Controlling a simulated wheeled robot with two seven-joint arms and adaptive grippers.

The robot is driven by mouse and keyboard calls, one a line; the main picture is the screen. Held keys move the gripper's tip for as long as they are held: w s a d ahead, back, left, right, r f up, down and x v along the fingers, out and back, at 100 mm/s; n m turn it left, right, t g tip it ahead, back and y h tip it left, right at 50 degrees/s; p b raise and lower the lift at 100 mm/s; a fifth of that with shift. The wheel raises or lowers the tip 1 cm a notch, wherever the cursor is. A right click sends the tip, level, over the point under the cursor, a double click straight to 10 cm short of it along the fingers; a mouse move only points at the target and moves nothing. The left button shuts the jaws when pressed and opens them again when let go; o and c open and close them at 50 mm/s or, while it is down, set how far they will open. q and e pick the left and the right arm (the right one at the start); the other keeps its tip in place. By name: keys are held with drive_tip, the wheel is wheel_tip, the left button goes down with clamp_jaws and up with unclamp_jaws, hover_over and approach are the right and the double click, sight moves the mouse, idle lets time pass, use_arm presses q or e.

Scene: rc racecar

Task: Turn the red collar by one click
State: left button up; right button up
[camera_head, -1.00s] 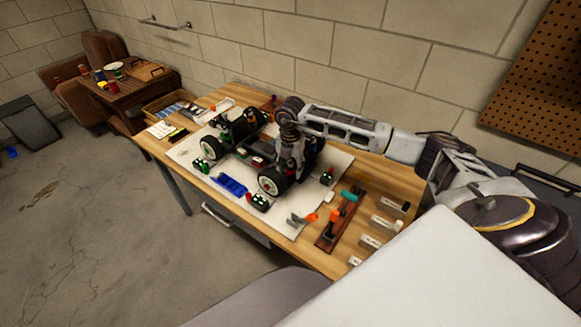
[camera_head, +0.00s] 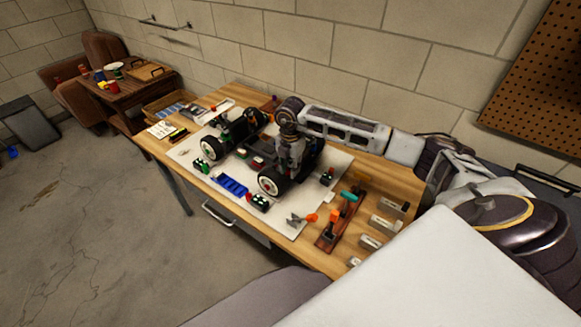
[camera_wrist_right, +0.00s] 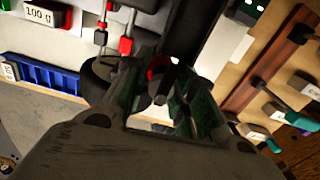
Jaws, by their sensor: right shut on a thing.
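The RC car (camera_head: 272,180) stands on a white mat (camera_head: 287,219) on the wooden bench, its wheels showing dark with pale rims. My right gripper (camera_head: 288,168) reaches down onto the car's near end in the head view. In the right wrist view, the two fingers of my right gripper (camera_wrist_right: 163,92) are closed around a red collar (camera_wrist_right: 157,66), of which only a small red part shows between them. The fingers hide most of it. My left gripper is in neither view.
A blue tray (camera_head: 232,186) lies on the mat in front of the car. A dark wooden rack with coloured-handled tools (camera_head: 328,236) and several labelled weight blocks (camera_head: 384,224) sit to the right. A wall stands close behind the bench.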

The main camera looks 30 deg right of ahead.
drive_tip(key=shift+m, duration=1.3)
drive_tip(key=o, duration=0.7)
drive_tip(key=shift+o, duration=1.6)
drive_tip(key=shift+r, duration=0.1)
drive_tip(key=shift+w+r, duration=0.1)
drive_tip(key=shift+r, duration=0.6)
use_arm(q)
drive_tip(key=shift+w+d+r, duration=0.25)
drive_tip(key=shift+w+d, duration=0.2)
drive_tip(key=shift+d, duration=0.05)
use_arm(e)
wheel_tip(320, 180, up, 10)
drive_tip(key=shift+r, duration=0.2)
